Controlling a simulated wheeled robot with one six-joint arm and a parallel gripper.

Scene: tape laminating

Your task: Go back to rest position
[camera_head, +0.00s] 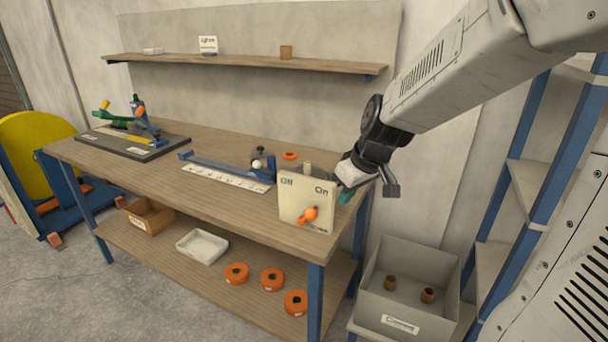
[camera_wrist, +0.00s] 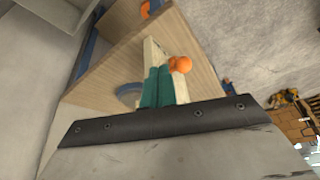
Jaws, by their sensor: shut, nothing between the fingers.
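My arm reaches in from the upper right in the head view, and my gripper (camera_head: 345,195) hangs at the right end of the workbench (camera_head: 225,205). It is beside the right edge of a cream switch box (camera_head: 295,190) marked Off and On. In the wrist view my teal fingertips (camera_wrist: 158,87) are together with nothing between them. The box's orange knob (camera_head: 310,213) points to the lower left of its front; it also shows in the wrist view (camera_wrist: 180,64). I cannot tell whether my fingers touch the box.
A grey bin (camera_head: 410,285) with brown rolls stands below right of the bench. A blue shelf rack (camera_head: 530,165) is at the right. The bench holds a blue ruler fixture (camera_head: 225,178) and an orange tape roll (camera_head: 290,155). A wall shelf (camera_head: 240,62) runs behind.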

